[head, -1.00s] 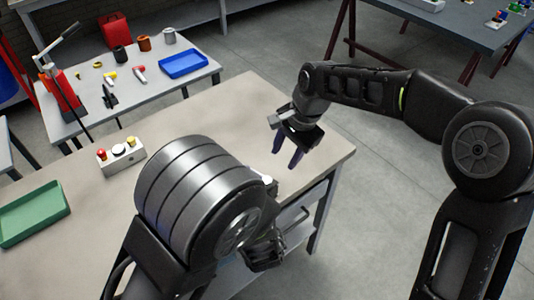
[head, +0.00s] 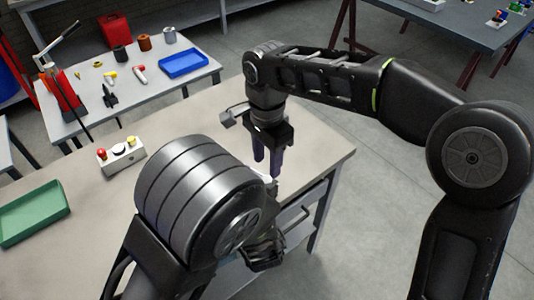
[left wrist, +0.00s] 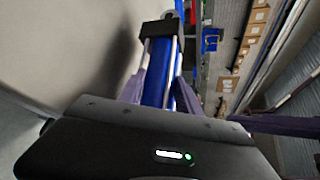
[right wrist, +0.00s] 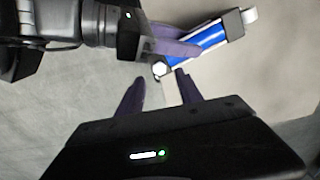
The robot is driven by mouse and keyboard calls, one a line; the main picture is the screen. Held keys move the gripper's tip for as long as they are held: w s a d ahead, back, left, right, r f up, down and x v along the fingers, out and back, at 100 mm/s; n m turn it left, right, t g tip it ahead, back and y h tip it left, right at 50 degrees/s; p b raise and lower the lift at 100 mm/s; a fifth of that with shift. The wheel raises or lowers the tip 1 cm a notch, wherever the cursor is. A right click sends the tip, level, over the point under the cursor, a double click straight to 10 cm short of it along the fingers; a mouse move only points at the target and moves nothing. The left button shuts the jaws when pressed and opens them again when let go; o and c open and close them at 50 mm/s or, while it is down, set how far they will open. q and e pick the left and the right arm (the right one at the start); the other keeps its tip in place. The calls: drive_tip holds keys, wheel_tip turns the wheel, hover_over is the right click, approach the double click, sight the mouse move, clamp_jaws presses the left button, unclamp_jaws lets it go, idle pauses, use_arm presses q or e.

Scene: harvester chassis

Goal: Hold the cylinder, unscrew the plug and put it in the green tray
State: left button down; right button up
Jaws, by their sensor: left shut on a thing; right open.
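A blue cylinder (right wrist: 208,42) with a dark end cap shows in the right wrist view and also in the left wrist view (left wrist: 157,82). My left gripper (left wrist: 162,70) is shut on it, above the table. In the head view my left arm hides most of it. A white hexagonal plug (right wrist: 160,69) is at the cylinder's near end. My right gripper (head: 266,170) is open, with its fingers pointing down near the cylinder's end. In the right wrist view the plug lies just ahead of and between its fingertips; contact is unclear. The green tray (head: 35,213) is empty at the table's left.
A button box (head: 121,155) stands on the beige table (head: 85,205). A back bench (head: 190,85) holds a blue tray (head: 183,63), a red press and several small parts. The table's right edge is near my grippers. The area between tray and button box is clear.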

sight(267, 179)
wheel_tip(267, 179, down, 6)
drive_tip(key=shift+f, duration=0.2)
drive_tip(key=shift+c, duration=0.5)
clamp_jaws()
drive_tip(key=n, duration=0.3)
drive_tip(key=shift+n, duration=0.3)
drive_tip(key=shift+o, duration=0.9)
unclamp_jaws()
drive_tip(key=shift+r, duration=0.15)
